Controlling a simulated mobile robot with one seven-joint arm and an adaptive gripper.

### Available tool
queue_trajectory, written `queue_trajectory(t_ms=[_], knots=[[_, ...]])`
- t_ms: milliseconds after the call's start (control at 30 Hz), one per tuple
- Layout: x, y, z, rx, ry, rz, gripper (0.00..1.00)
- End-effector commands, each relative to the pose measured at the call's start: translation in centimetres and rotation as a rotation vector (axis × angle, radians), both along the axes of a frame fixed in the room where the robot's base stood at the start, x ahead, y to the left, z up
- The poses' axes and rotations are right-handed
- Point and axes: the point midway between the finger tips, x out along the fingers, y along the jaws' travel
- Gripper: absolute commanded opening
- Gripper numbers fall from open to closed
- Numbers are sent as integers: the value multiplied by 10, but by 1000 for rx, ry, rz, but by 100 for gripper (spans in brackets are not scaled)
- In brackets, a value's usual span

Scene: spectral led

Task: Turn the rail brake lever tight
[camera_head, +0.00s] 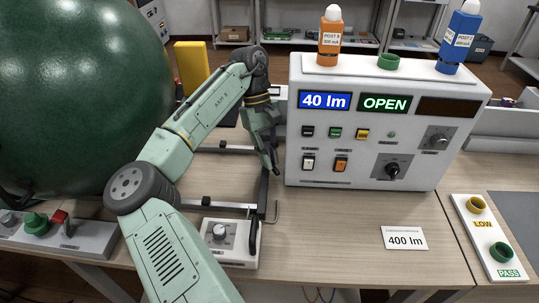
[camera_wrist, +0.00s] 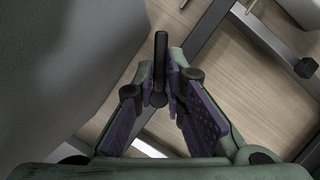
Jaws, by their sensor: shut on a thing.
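The rail brake lever (camera_wrist: 160,48) is a black, rounded bar in the wrist view. It stands between the two purple-padded fingers of my gripper (camera_wrist: 162,78), which are shut on it. In the head view my gripper (camera_head: 272,165) points down beside the left side of the white instrument box, above the dark rail (camera_head: 262,194). The lever cannot be made out there, as the fingers cover it. Part of the rail frame also shows in the wrist view (camera_wrist: 262,32).
The white instrument box (camera_head: 375,175), reading 40 lm and OPEN, stands close to the right of my gripper. A large green sphere (camera_head: 75,90) fills the left.

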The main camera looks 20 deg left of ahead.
Motion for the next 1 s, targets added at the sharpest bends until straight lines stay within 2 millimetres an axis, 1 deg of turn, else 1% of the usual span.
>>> queue_trajectory(t_ms=[167,367,1000], knots=[[1,-1,2,-1,-5,-11,0],[1,-1,6,-3,-5,-83,0],[-3,7,2,1,-9,-550,0]])
